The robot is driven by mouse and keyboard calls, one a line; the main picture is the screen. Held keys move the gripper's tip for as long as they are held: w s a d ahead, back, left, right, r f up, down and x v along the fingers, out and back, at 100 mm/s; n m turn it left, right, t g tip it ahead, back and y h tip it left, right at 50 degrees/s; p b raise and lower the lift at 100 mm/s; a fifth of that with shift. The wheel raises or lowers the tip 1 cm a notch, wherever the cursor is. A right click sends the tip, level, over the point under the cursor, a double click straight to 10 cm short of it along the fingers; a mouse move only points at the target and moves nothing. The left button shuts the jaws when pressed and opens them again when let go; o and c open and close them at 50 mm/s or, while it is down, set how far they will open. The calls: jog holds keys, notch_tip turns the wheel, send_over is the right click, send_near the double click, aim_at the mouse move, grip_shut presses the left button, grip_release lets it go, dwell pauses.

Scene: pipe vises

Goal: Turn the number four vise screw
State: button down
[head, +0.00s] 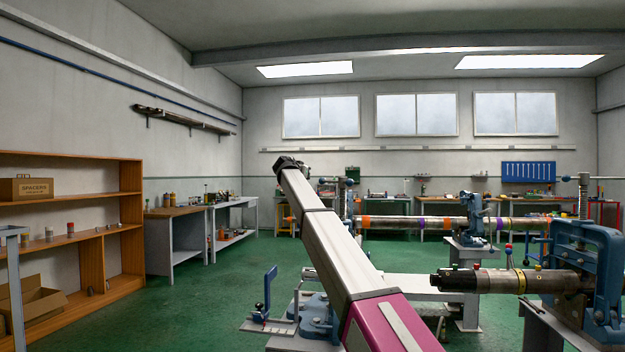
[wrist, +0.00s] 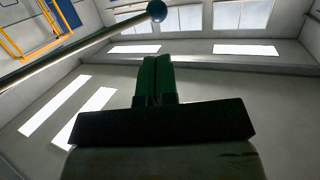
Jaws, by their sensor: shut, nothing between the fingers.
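In the wrist view my gripper (wrist: 153,82) has its two green fingers pressed together, with nothing between them. A metal bar (wrist: 85,48) with a blue ball (wrist: 157,10) on its end crosses beyond the fingertips, apart from them as far as I can tell. In the head view a blue vise (head: 609,270) stands at the right front, with an upright screw (head: 583,190) and a blue-knobbed handle. Another blue vise (head: 474,217) stands in the middle distance. A third screw (head: 345,200) shows partly behind my arm. No vise number is readable. My fingers cannot be made out in the head view.
A dark pipe (head: 505,280) sticks out left from the front vise. A long banded pipe (head: 400,223) runs behind it. A blue clamp-like fixture (head: 318,318) is partly hidden by my arm. Wooden shelves (head: 75,200) stand at left. Green floor (head: 200,300) is open between.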

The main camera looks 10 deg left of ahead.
jog(key=a, duration=0.1)
jog(key=s+a, duration=0.1)
jog(key=a, duration=0.1)
jog(key=a+r, duration=0.1)
jog(key=shift+s+a, duration=0.3)
jog(key=shift+s, duration=0.05)
jog(key=c, duration=1.6)
grip_release()
jog(key=shift+s+a, duration=0.1)
jog(key=shift+a, duration=0.1)
jog(key=o, duration=0.5)
jog(key=shift+d+r, duration=0.15)
jog(key=shift+d, duration=0.05)
jog(key=s+d+r+n+g+y, duration=0.25)
jog(key=d+r+n+g, duration=0.2)
jog(key=d, duration=0.35)
jog(key=s+d+r+n+g+y, duration=0.25)
jog(key=d+n+g, duration=0.25)
jog(key=d, duration=0.3)
jog(key=shift+y, duration=0.4)
jog(key=x, duration=1)
jog(key=shift+w+d, duration=0.25)
jog(key=shift+w, duration=0.1)
jog(key=shift+c, duration=0.4)
